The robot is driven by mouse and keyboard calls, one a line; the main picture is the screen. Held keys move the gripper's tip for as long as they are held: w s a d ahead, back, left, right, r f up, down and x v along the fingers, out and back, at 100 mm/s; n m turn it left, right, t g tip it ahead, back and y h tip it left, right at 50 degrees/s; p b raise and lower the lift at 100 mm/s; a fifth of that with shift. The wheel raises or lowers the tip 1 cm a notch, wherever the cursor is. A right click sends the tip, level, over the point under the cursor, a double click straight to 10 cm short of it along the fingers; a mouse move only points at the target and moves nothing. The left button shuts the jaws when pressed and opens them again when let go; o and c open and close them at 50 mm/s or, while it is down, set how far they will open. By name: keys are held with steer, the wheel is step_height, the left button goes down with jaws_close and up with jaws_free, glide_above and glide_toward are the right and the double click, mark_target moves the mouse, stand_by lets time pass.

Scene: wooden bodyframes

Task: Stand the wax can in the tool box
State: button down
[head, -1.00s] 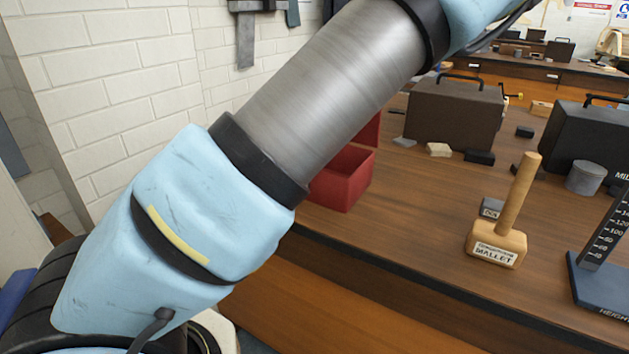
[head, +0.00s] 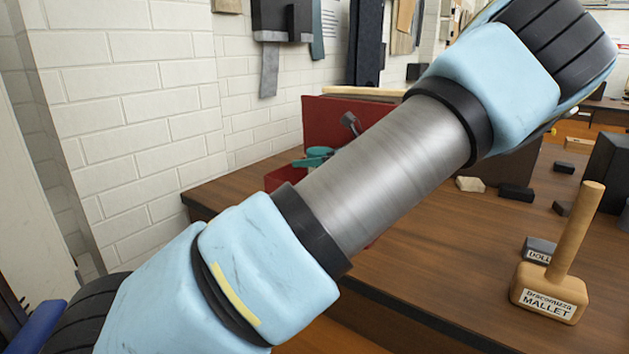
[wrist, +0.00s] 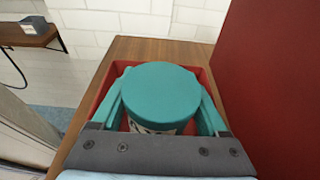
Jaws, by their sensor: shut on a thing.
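The wax can (wrist: 161,95) has a round teal lid and a pale printed side just showing below it. My gripper (wrist: 160,78) is shut on the can, with one teal finger on each side. The can looks upright, over or within the open red tool box (wrist: 104,95); its base is hidden, so I cannot tell whether it touches the floor. In the head view the tool box (head: 283,179) stands at the bench's far left corner, partly behind my arm. Its raised red lid (head: 325,112) is behind it. Teal parts show at the box opening.
A wooden mallet (head: 550,285) stands on the bench (head: 430,265) at right, beside a small grey block (head: 538,250). Small blocks (head: 516,192) and a dark case (head: 610,160) lie farther back. A white brick wall (head: 130,110) is left of the box.

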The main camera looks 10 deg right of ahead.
steer(key=shift+f+p, duration=0.4)
steer(key=shift+f, duration=1.9)
steer(key=shift+f, duration=0.35)
steer(key=shift+f, duration=0.25)
jaws_free()
steer(key=shift+r, duration=0.4)
steer(key=b+v, duration=0.2)
steer(key=v, duration=1)
steer(key=shift+r, duration=0.2)
